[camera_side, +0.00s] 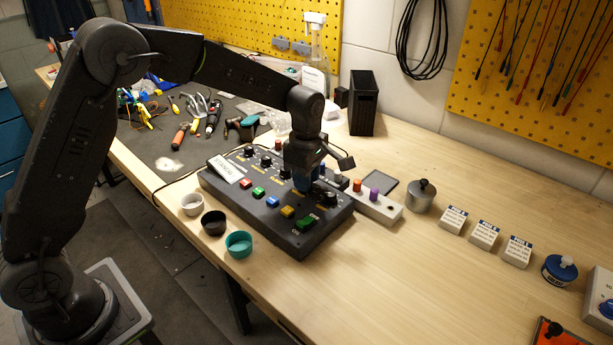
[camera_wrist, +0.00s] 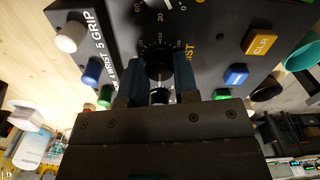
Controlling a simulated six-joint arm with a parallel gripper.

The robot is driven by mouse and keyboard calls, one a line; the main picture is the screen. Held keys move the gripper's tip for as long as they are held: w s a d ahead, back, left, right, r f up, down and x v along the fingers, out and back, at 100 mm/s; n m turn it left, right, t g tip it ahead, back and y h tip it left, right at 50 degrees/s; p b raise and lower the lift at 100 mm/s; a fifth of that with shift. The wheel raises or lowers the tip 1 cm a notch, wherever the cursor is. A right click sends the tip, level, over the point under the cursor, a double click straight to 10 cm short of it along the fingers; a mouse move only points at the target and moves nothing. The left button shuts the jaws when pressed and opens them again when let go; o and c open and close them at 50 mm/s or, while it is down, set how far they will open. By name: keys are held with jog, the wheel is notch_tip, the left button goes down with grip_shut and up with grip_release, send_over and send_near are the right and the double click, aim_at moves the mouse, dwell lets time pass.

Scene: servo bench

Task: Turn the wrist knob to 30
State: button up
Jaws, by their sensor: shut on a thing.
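The black control box (camera_side: 270,222) lies on the bench with knobs and coloured buttons on top. My gripper (camera_side: 303,184) points down over its right half. In the wrist view, the two blue fingers of my gripper (camera_wrist: 158,78) are shut on a black knob (camera_wrist: 158,70), one finger on each side. Yellow letters ending in "IST" stand beside this knob, and small scale marks ring it. Its pointer and the number it is at cannot be made out. In the side view my gripper hides the knob.
Three small cups, white (camera_side: 192,204), black (camera_side: 214,222) and teal (camera_side: 239,244), stand at the box's front left. A grey strip with coloured knobs (camera_side: 378,207) and a metal canister (camera_side: 420,196) stand to the right. The bench's front right is mostly clear.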

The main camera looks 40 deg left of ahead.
jog(key=shift+r, duration=0.1)
jog(key=o, duration=0.9)
jog(key=shift+o, duration=0.2)
notch_tip(320, 180, up, 14)
